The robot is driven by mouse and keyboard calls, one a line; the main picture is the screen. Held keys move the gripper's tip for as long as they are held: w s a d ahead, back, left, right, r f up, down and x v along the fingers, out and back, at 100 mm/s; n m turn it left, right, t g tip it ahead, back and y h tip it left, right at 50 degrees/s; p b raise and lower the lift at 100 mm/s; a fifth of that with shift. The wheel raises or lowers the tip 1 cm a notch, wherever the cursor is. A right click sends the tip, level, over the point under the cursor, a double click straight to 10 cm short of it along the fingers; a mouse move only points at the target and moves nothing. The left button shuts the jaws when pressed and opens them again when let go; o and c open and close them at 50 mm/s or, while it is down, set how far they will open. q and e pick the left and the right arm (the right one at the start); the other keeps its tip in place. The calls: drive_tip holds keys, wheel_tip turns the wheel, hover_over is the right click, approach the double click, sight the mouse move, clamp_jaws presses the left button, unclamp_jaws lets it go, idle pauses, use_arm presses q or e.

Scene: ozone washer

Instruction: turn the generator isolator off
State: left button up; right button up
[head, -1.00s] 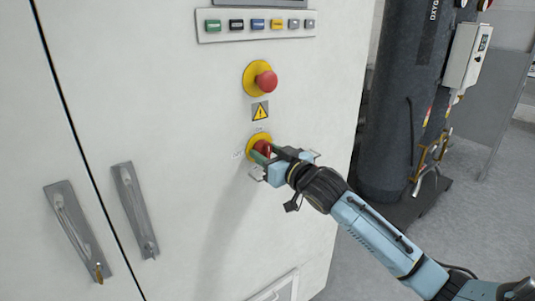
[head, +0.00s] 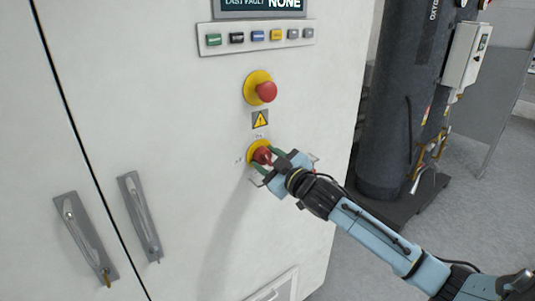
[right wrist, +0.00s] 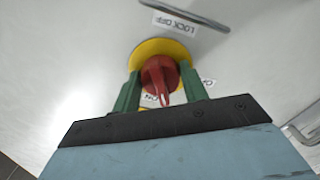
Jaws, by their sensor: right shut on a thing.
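The isolator is a red rotary handle (head: 262,155) on a yellow round plate (head: 252,147), low on the white cabinet front. My right gripper (head: 268,160) comes to it from the lower right. In the right wrist view, its green fingers stand on either side of the red handle (right wrist: 160,76), shut on it. The yellow plate (right wrist: 150,49) shows behind. A "LOCK OFF" label (right wrist: 175,22) lies beyond the plate, and an "ON" label (right wrist: 150,98) is partly hidden near the handle's pointed end. My left gripper is not in view.
A red mushroom button (head: 266,92) on yellow sits above the isolator, with a warning label (head: 260,120) between. A button row (head: 258,36) and display are higher. Two door handles (head: 140,217) are at left. A dark cylinder (head: 397,100) stands right of the cabinet.

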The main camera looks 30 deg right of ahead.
drive_tip(key=n+p, duration=0.2)
drive_tip(key=n, duration=0.4)
drive_tip(key=shift+r+p, duration=0.15)
drive_tip(key=shift+p, duration=0.25)
drive_tip(key=n+p, duration=0.1)
drive_tip(key=n, duration=0.5)
drive_tip(key=shift+p, duration=0.35)
drive_tip(key=o, duration=1)
drive_tip(key=shift+c, duration=0.2)
drive_tip(key=shift+s, duration=0.1)
drive_tip(key=s+d+b, duration=0.1)
drive_tip(key=s+b, duration=0.1)
drive_tip(key=s, duration=1.1)
drive_tip(key=shift+d, duration=0.1)
